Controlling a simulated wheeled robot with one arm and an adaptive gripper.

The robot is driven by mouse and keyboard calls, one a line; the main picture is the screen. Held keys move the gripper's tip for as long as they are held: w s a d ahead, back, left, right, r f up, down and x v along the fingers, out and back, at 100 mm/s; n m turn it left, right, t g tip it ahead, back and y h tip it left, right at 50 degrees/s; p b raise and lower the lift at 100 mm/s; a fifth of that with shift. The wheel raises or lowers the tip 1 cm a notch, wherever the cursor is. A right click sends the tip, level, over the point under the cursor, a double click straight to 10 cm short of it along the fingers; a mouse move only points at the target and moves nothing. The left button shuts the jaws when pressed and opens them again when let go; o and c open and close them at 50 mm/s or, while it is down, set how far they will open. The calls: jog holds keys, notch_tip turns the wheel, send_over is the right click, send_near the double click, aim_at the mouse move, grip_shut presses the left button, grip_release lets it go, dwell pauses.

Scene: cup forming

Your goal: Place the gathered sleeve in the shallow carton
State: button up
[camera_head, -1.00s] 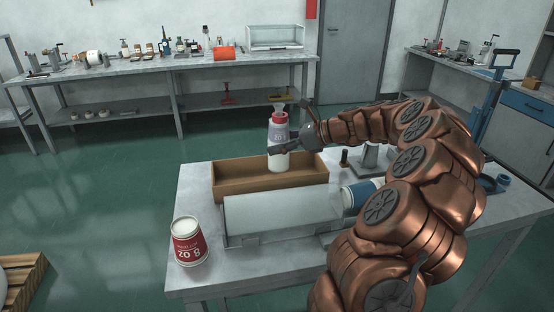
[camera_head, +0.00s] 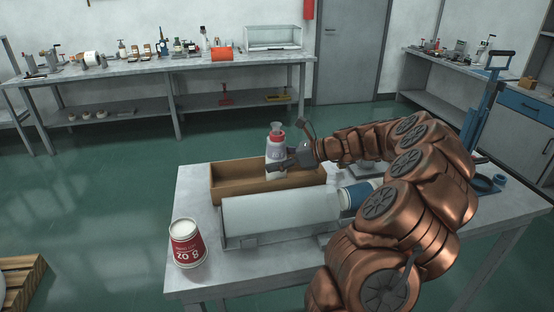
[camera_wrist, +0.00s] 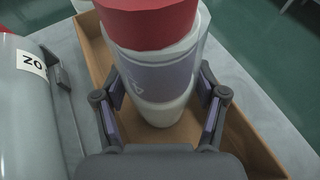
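The gathered sleeve (camera_head: 275,148) is an upright stack of cups, pale with a red band near the top. It stands over the inside of the shallow carton (camera_head: 231,195), a long open brown box. My gripper (camera_head: 279,166) is around the sleeve's lower part. In the wrist view the fingers of my gripper (camera_wrist: 158,88) close on both sides of the sleeve (camera_wrist: 152,62), at its greyish-purple section. The sleeve's white lower end is inside the carton walls (camera_wrist: 93,50); whether it touches the floor is unclear.
A pale grey cylinder housing (camera_head: 280,212) lies close in front of the carton. A red-and-white 8 oz cup (camera_head: 187,243) stands at the table's (camera_head: 190,185) front left. A blue-and-white cup (camera_head: 356,194) lies at the housing's right end.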

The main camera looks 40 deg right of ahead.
jog(key=shift+o, duration=1.1)
jog(key=shift+r, duration=0.15)
jog(key=b+v, duration=0.2)
jog(key=v, duration=1)
jog(key=shift+r, duration=0.1)
